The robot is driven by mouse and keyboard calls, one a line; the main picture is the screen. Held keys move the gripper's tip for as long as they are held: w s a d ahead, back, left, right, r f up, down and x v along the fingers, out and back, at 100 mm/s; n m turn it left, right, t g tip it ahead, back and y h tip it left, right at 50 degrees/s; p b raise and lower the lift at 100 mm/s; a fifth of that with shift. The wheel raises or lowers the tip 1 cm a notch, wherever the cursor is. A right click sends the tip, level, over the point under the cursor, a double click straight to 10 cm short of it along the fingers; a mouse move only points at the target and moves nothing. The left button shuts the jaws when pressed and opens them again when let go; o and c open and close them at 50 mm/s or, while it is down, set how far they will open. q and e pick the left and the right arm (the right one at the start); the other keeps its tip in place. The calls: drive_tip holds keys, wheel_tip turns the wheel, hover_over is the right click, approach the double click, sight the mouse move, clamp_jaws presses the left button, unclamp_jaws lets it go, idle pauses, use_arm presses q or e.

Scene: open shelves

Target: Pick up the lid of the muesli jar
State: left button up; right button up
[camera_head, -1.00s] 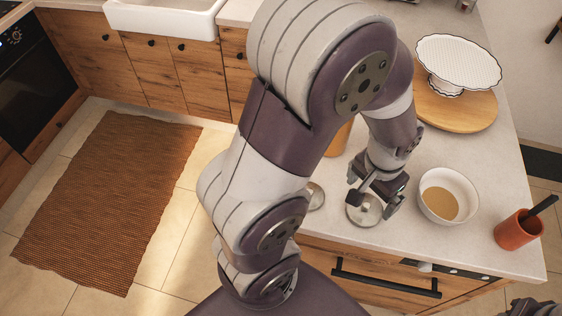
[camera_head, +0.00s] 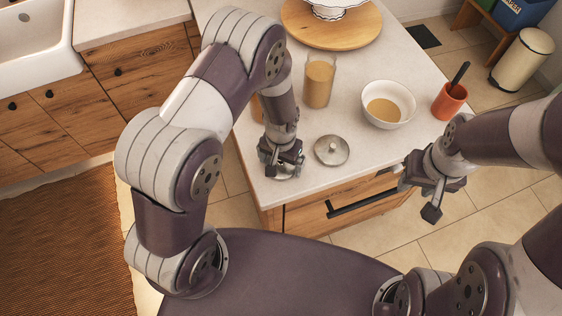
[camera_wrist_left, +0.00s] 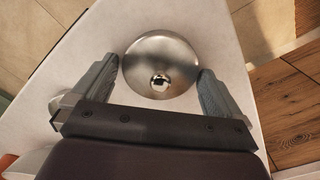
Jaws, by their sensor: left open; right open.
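Two round metal lids with knobs lie on the white counter; I cannot tell which belongs to the muesli jar. One lid (camera_head: 284,174) is mostly hidden under my left gripper (camera_head: 283,165). The left wrist view shows a lid (camera_wrist_left: 158,52) with a shiny knob between the open, empty fingers. The other lid (camera_head: 331,151) lies uncovered just to the right. A clear jar (camera_head: 319,82) with tan contents stands behind; another orange-brown jar (camera_head: 257,109) is partly hidden by my left arm. My right gripper (camera_head: 418,192) is open and empty, off the counter's right front edge.
A white bowl (camera_head: 388,104) with tan contents and an orange cup (camera_head: 449,101) holding a dark utensil stand to the right. A round wooden board (camera_head: 331,37) with a white stand is at the back. The counter's front edge is close to the lids.

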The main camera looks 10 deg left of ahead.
use_arm(q)
drive_tip(key=shift+a, duration=0.15)
drive_tip(key=shift+w+d, duration=0.1)
drive_tip(key=shift+d, duration=0.15)
drive_tip(key=c, duration=0.8)
drive_tip(key=shift+o, duration=0.2)
drive_tip(key=shift+a, duration=0.1)
